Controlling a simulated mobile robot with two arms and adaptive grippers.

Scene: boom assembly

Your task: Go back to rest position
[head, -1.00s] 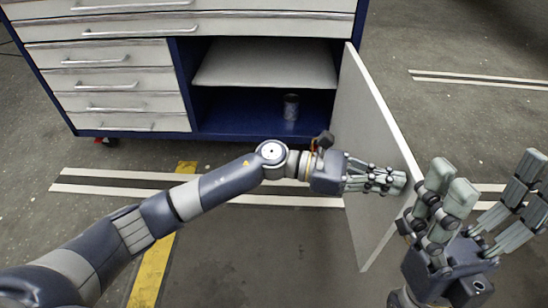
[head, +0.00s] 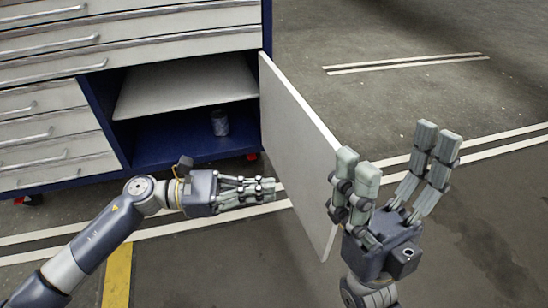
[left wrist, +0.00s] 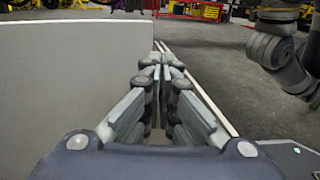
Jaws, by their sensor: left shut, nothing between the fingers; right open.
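My left gripper (head: 268,189) is shut and empty. In the head view it points right, in front of the open cabinet and near the inner side of the open white door (head: 298,150). In the left wrist view the shut fingers (left wrist: 160,70) point away over the floor, with a pale panel (left wrist: 75,85) filling the left side. My right gripper (head: 398,165) is open and empty, with its fingers pointing up, to the right of the door in the head view. Whether either gripper touches the door cannot be told.
The blue cabinet (head: 180,152) has a pale shelf (head: 185,95) and several drawers (head: 45,155). A small can (head: 220,122) stands inside on its bottom. Open floor (head: 440,110) with painted lines lies to the right.

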